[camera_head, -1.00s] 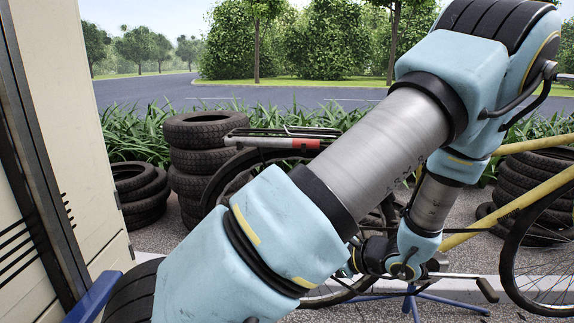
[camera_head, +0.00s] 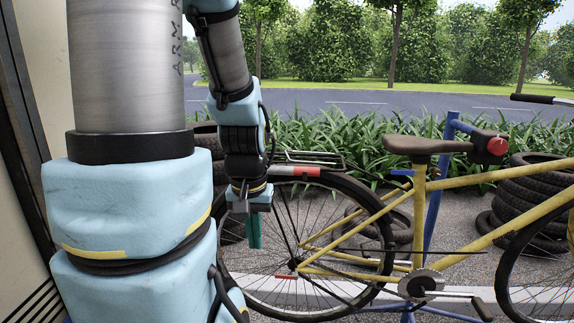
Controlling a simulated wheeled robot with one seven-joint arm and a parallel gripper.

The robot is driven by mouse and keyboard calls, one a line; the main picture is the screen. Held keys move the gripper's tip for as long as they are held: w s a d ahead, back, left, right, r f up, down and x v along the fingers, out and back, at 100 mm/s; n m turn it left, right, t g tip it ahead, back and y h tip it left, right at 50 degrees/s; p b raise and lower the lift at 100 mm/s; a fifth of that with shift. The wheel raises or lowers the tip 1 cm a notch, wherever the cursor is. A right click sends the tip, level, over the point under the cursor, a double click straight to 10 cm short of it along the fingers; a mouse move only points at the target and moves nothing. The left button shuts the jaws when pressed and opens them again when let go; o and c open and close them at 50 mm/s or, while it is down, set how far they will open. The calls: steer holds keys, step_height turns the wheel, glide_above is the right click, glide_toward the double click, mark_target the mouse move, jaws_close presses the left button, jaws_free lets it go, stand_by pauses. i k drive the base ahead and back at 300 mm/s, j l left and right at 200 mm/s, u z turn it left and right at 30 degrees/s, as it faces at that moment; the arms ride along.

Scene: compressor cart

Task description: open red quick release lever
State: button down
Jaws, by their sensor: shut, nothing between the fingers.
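A small thin red piece (camera_head: 285,277), which looks like the quick release lever, shows low by the rear hub of a yellow bicycle (camera_head: 372,224). It is too small to tell its position exactly. The bicycle's rear wheel (camera_head: 330,312) faces me. My gripper (camera_head: 252,246) points down with its teal fingers shut and empty. In the picture it is at the left part of the rear wheel, above and left of the red piece and apart from it. How far it is from the wheel in depth I cannot tell.
A blue repair stand (camera_head: 437,190) holds the bicycle near the saddle (camera_head: 428,146), with a red knob (camera_head: 497,146) on its clamp. A rear rack (camera_head: 308,157) sits above the wheel. Stacked tires (camera_head: 530,200) stand behind. A pale panel stands at the left edge.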

mark_target(295, 276)
steer(key=k+z, duration=0.1)
steer(key=z, duration=0.7)
steer(key=k+l+z, duration=0.1)
steer(key=z, duration=0.3)
steer(key=u, duration=1.8)
steer(key=i+j, duration=0.1)
steer(key=j, duration=0.2)
steer(key=i+j, duration=0.15)
steer(key=j, duration=0.15)
